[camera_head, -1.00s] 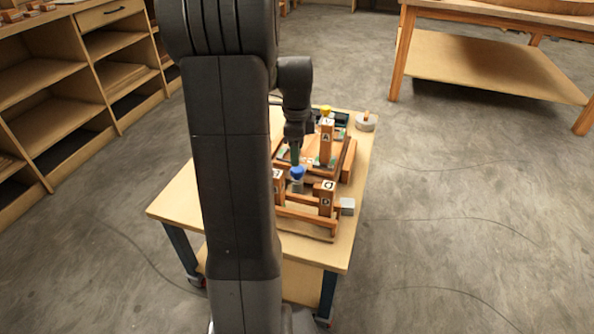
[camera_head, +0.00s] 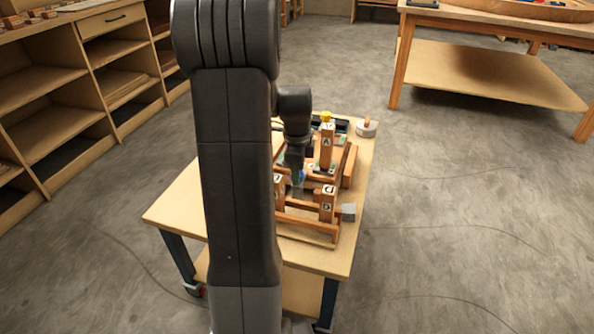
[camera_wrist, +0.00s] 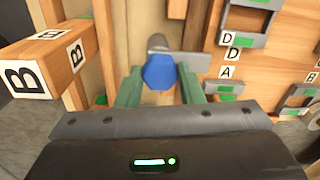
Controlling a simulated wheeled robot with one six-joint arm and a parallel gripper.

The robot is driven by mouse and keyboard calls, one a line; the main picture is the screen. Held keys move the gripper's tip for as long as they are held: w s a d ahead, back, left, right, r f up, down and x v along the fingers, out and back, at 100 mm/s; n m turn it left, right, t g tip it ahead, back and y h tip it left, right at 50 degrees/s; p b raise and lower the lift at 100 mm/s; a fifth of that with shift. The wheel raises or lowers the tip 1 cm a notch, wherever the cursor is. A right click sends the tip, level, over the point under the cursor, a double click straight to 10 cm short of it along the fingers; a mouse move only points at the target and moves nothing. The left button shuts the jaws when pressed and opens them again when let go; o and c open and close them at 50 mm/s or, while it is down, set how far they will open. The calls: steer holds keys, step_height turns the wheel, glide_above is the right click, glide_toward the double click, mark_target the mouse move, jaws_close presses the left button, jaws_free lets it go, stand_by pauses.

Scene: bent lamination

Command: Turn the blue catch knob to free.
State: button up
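The blue catch knob (camera_wrist: 159,73) is a faceted blue cap at the end of a grey metal part in the wrist view. In the head view only a sliver of blue shows beside my gripper (camera_head: 297,183), which hides the rest. In the wrist view my gripper's (camera_wrist: 159,78) two green fingers stand apart, one on each side of the knob. Narrow gaps seem to show between the fingertips and the knob, so the gripper looks open around it. The knob's marking for free or locked cannot be read.
A wooden block marked B (camera_wrist: 52,64) stands close left of the fingers. Wooden panels with D and A labels and grey-green catches (camera_wrist: 243,50) lie at right. In the head view, upright posts (camera_head: 327,146) crowd the fixture on the table (camera_head: 175,212). A round grey piece (camera_head: 366,128) sits at the back corner.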

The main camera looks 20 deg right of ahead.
steer(key=shift+r+n+p, duration=0.1)
steer(key=shift+n+p, duration=0.2)
steer(key=shift+p, duration=0.05)
steer(key=n+p, duration=0.2)
steer(key=shift+r+n, duration=0.1)
steer(key=shift+n, duration=0.2)
steer(key=n+p, duration=0.4)
steer(key=n, duration=0.1)
steer(key=n+p, duration=0.2)
steer(key=n, duration=0.3)
steer(key=shift+d, duration=0.1)
steer(key=n+p, duration=0.1)
steer(key=n, duration=0.3)
steer(key=shift+n+y, duration=0.3)
steer(key=o, duration=1)
